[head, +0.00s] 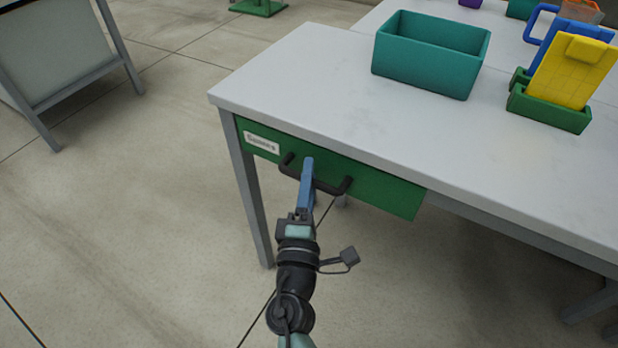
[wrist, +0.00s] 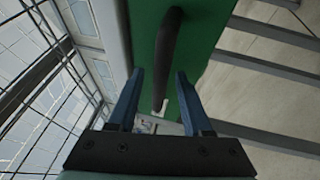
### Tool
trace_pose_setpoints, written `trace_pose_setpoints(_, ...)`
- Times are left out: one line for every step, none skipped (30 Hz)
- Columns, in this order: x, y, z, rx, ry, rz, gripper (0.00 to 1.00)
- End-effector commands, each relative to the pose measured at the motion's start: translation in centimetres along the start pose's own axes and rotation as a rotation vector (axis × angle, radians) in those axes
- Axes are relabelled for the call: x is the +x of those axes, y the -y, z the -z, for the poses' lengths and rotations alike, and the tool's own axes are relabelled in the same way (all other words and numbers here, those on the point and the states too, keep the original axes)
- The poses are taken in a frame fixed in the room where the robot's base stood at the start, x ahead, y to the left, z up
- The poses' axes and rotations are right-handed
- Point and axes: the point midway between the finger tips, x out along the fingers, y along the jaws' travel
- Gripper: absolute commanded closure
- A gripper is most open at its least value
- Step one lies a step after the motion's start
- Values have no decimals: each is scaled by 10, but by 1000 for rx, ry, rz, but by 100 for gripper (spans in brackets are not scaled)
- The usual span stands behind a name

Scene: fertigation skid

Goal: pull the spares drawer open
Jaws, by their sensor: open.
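The spares drawer (head: 385,194) has a green front with a white label at its left end, too small to read surely. It sits under the front edge of the white table, and no opening shows above it. Its black bar handle (head: 332,188) stands out from the front. My gripper (head: 308,163) is at the handle, its blue fingers overlapping the bar's left half. In the wrist view the fingers are apart and the handle (wrist: 169,45) runs between and beyond their tips (wrist: 160,73). I cannot tell whether either finger touches it. The far finger is hidden in the head view.
The white table (head: 330,75) carries a teal open bin (head: 425,75) and a yellow item (head: 568,75) in a green holder (head: 548,112). A grey table leg (head: 250,195) stands left of the drawer. The floor (head: 130,230) in front and left is clear.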

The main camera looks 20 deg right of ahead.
Motion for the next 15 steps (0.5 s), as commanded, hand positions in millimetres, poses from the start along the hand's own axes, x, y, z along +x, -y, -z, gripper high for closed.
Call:
trace_pose_setpoints(0, 0, 0, 0, 0, 0, 50)
trace_pose_setpoints(0, 0, 0, 0, 0, 0, 50)
trace_pose_setpoints(0, 0, 0, 0, 0, 0, 50)
trace_pose_setpoints(0, 0, 0, 0, 0, 0, 54)
trace_pose_setpoints(0, 0, 0, 0, 0, 0, 59)
trace_pose_setpoints(0, 0, 0, 0, 0, 0, 67)
trace_pose_setpoints(0, 0, 0, 0, 0, 0, 72)
trace_pose_setpoints(0, 0, 0, 0, 0, 0, 77)
trace_pose_setpoints(0, 0, 0, 0, 0, 0, 85)
trace_pose_setpoints(0, 0, 0, 0, 0, 0, 90)
trace_pose_setpoints(0, 0, 0, 0, 0, 0, 95)
trace_pose_setpoints(0, 0, 0, 0, 0, 0, 100)
trace_pose_setpoints(0, 0, 0, 0, 0, 0, 100)
trace_pose_setpoints(0, 0, 0, 0, 0, 0, 100)
trace_pose_setpoints(0, 0, 0, 0, 0, 0, 100)
